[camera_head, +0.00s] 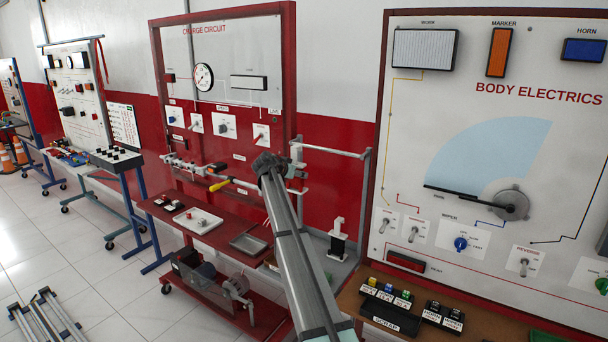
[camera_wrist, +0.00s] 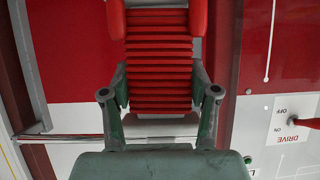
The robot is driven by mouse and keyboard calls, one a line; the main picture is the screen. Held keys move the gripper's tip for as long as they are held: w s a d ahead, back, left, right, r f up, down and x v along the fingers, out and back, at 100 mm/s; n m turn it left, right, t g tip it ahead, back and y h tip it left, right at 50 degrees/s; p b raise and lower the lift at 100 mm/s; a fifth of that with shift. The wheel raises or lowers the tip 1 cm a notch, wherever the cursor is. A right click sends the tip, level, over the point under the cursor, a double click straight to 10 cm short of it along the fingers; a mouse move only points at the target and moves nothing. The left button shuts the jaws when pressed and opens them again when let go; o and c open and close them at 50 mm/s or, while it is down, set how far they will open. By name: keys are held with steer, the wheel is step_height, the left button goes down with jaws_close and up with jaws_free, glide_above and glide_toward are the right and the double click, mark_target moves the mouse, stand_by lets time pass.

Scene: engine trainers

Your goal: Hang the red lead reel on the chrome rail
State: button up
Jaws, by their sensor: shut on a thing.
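The red lead reel (camera_wrist: 160,62), a red ribbed spool-like body, fills the upper middle of the wrist view. My gripper (camera_wrist: 158,88) is shut on it, with one finger at each side. In the head view my gripper (camera_head: 285,170) is at the far end of my arm, in front of the lower right of the charge circuit panel. I cannot make out the reel there. A pale metal rail (camera_head: 330,151), likely the chrome rail, runs across a light frame just right of my gripper. A shiny horizontal bar (camera_wrist: 70,137) also shows in the wrist view, left of the reel; I cannot tell if it is the same rail.
The charge circuit panel (camera_head: 235,50) stands behind my gripper, above a red bench (camera_head: 180,228) with a white tray (camera_head: 198,221). The body electrics panel (camera_head: 500,120) is close on the right. Screwdriver-like yellow handle (camera_head: 219,185) lies left of my gripper.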

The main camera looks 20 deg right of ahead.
steer(key=s+a+r+p, duration=0.1)
steer(key=s+a+r, duration=0.1)
steer(key=s+r, duration=0.1)
steer(key=w+d+f+p, duration=0.2)
steer(key=w+d, duration=0.2)
steer(key=d, duration=0.4)
steer(key=shift+w+f, duration=0.25)
steer(key=shift+w, duration=0.05)
stand_by(0.8)
steer(key=o, duration=1.3)
steer(key=shift+o, duration=0.2)
steer(key=shift+g, duration=0.3)
